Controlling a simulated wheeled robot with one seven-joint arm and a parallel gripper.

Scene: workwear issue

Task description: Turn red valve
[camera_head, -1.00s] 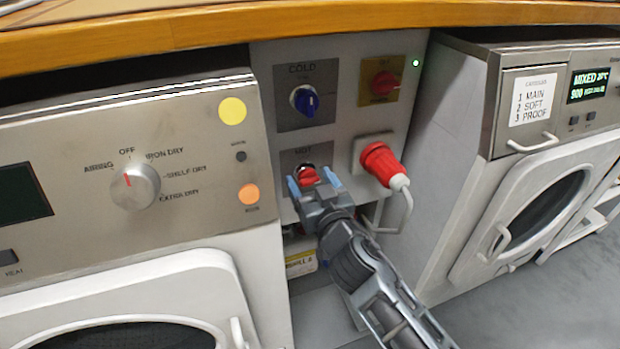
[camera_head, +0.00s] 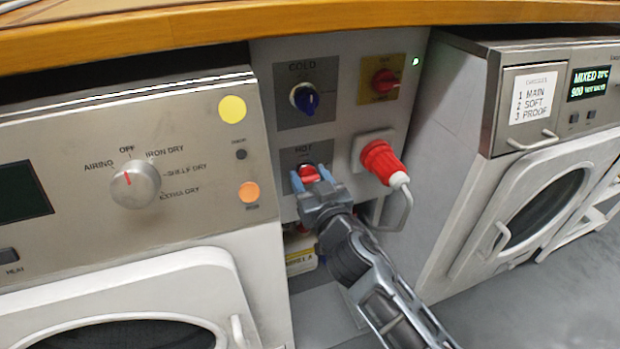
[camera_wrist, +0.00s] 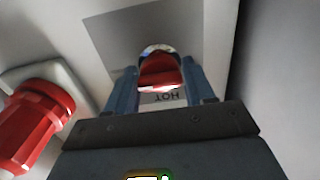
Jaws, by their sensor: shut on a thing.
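The red valve (camera_head: 308,174) is a small red knob on the grey plate marked HOT, low on the white panel between two machines. My gripper (camera_head: 310,182) reaches up to it from below right, with one blue finger on each side. In the wrist view, the red valve (camera_wrist: 162,72) sits between the two blue fingertips of my gripper (camera_wrist: 163,85), in front of a round metal collar. The gripper is shut on the valve. The fingers hide part of the knob's sides in the head view.
A red plug (camera_head: 380,162) with a grey cable is close right of the valve. Above are a blue COLD valve (camera_head: 305,98) and a red switch (camera_head: 384,82) on a yellow plate. Machines stand on both sides, with a wooden worktop (camera_head: 300,17) above.

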